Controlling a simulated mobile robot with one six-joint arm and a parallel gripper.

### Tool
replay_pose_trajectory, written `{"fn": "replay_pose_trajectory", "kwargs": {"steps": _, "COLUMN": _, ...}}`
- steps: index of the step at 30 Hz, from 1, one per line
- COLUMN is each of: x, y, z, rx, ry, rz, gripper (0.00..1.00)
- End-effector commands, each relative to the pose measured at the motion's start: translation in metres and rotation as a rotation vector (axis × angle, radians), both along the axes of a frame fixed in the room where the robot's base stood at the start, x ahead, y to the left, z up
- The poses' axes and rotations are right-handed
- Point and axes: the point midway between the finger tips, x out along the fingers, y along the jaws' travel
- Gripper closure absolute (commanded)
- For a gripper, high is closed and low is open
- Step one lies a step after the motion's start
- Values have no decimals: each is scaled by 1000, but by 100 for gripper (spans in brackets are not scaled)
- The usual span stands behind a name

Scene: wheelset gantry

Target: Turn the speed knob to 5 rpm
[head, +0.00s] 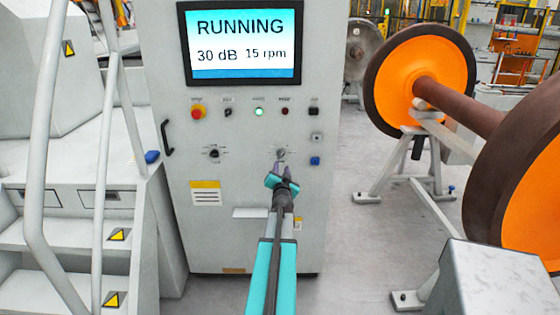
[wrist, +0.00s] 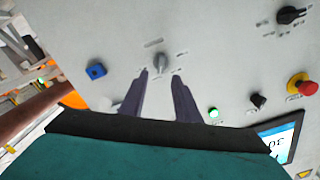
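The grey control cabinet (head: 235,215) has a lit screen (head: 243,42) reading "RUNNING", "30 dB" and "15 rpm". A black knob (head: 214,153) is at the lower left of the panel. A grey knob (head: 281,153) is to its right; their labels are too small to read. My gripper (head: 282,172) is just below the grey knob in the head view. In the wrist view, my gripper's two dark fingers (wrist: 161,73) are apart, with the grey knob (wrist: 160,61) just beyond and between their tips. Nothing is held. Contact with the knob cannot be told.
A red emergency button (head: 197,112), small switches and a lit green button (head: 259,112) sit above the knobs. A blue button (head: 315,161) is right of the grey knob. Stairs with railings (head: 50,130) stand left; an orange wheelset (head: 425,75) on stands is right.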

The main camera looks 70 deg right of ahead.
Motion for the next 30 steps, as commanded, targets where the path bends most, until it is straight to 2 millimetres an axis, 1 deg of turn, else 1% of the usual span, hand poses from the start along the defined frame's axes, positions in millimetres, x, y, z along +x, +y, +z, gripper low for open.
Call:
{"fn": "replay_pose_trajectory", "kwargs": {"steps": 1, "x": 2, "y": -6, "z": 0, "rx": 0, "ry": 0, "rz": 0, "gripper": 70}}
{"fn": "replay_pose_trajectory", "kwargs": {"steps": 3, "x": 4, "y": -11, "z": 0, "rx": 0, "ry": 0, "rz": 0, "gripper": 70}}
{"fn": "replay_pose_trajectory", "kwargs": {"steps": 30, "x": 30, "y": -76, "z": 0, "rx": 0, "ry": 0, "rz": 0, "gripper": 70}}
